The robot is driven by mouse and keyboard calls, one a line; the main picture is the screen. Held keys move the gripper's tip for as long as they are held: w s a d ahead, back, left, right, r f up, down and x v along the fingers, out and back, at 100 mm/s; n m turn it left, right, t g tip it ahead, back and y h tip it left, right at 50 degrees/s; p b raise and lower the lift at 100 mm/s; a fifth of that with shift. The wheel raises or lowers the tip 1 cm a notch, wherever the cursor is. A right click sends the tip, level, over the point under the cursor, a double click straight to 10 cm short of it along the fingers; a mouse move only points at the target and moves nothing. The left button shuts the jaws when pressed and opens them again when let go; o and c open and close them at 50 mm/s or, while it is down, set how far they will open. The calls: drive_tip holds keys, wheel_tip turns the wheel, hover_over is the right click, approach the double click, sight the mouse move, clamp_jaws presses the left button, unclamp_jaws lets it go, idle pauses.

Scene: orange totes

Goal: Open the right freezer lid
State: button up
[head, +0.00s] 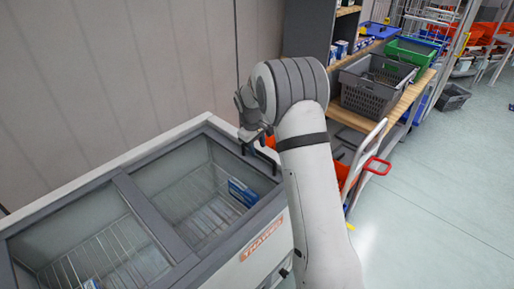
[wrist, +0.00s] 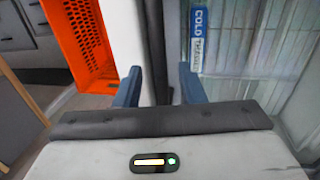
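The white chest freezer (head: 262,262) stands at the lower left of the head view, with two glass lids in dark grey frames. The right freezer lid (head: 185,190) looks shut, and a wire basket shows through it. My gripper (head: 254,142) is over the right end of that lid, beside a dark handle-like bar (head: 267,161). In the wrist view my gripper (wrist: 160,86) has its two blue fingers apart, with the dark lid edge (wrist: 155,45) between and beyond them. I cannot tell whether they touch it. The lid's glass (wrist: 245,85) fills the right side there.
A blue and white box (head: 243,192) lies inside the freezer under the right lid. The left lid (head: 85,245) is beside it. A wall stands behind. Open floor (head: 440,200) lies farther right.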

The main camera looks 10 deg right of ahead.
drive_tip(key=shift+w+d+f, duration=0.1)
drive_tip(key=shift+f, duration=0.6)
clamp_jaws()
